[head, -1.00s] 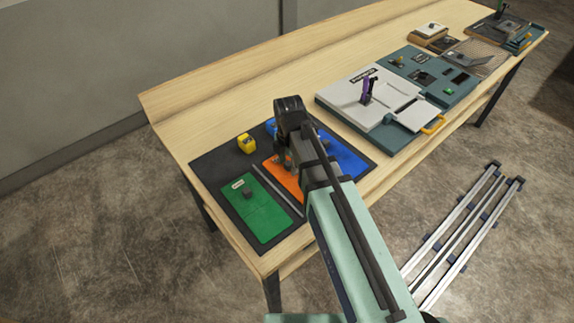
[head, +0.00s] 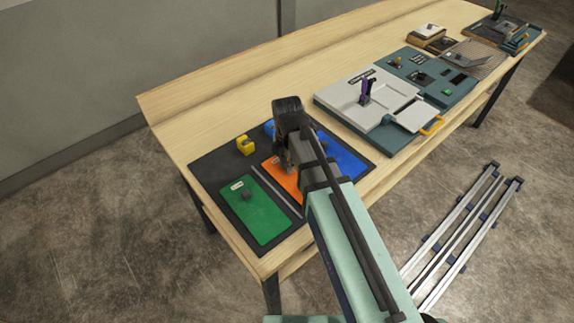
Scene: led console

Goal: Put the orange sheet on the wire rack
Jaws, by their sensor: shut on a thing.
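The orange sheet (head: 274,170) lies on the dark mat at the near left of the table, partly hidden under my gripper and arm. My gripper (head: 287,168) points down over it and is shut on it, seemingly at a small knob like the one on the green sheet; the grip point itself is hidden. The sheet looks flat on the mat. A brownish, mesh-like flat panel (head: 487,60) at the far right of the table may be the wire rack; it is too small to be sure.
A green sheet (head: 262,212) with a dark knob, a metal ruler (head: 272,186), a blue sheet (head: 347,158) and a yellow tape measure (head: 245,145) lie around the orange sheet. A pale press-like device (head: 345,97) and a teal panel (head: 448,78) stand between mat and far end.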

